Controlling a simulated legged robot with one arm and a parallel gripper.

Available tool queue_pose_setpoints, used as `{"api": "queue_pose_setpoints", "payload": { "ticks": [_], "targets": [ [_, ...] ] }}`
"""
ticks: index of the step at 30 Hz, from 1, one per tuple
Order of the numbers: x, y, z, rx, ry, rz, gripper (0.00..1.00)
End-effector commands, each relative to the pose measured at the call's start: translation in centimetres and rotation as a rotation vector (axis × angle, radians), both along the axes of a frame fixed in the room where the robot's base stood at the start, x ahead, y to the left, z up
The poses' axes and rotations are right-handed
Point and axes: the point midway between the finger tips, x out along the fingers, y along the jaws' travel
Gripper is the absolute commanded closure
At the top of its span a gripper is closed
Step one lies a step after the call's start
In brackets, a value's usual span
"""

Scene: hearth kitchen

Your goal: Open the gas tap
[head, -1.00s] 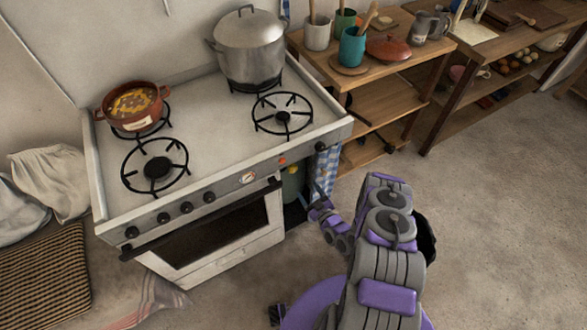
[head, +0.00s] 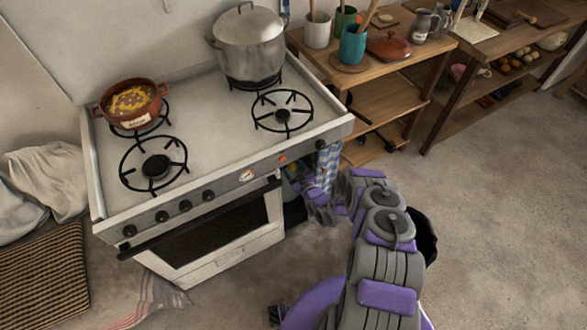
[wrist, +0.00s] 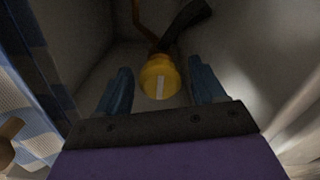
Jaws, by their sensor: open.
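The gas tap (wrist: 158,80) shows in the wrist view as a round yellow knob with a white line on its face. The line runs roughly upright in the picture. My gripper (wrist: 161,67) is open, with one blue finger on each side of the knob. Gaps show between the knob and both fingers, and I cannot tell how deep the knob sits between them. In the head view my gripper (head: 312,203) reaches into the dark recess at the stove's right end.
A blue checked curtain (wrist: 32,80) hangs close on the left of the wrist view. A dark hose (wrist: 185,22) runs up from behind the knob. Pale walls enclose the recess. The stove (head: 215,110) and wooden shelf (head: 385,95) flank it in the head view.

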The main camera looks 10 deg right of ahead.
Motion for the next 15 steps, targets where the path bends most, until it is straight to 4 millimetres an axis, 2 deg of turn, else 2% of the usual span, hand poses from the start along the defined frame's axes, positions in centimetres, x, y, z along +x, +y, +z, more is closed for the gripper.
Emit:
{"api": "queue_pose_setpoints", "payload": {
  "ticks": [3, 15],
  "targets": [
    [-0.01, -0.01, 0.01, 0.000, 0.000, 0.000, 0.33],
    [-0.02, -0.02, 0.02, -0.001, -0.001, 0.000, 0.72]
  ]
}}
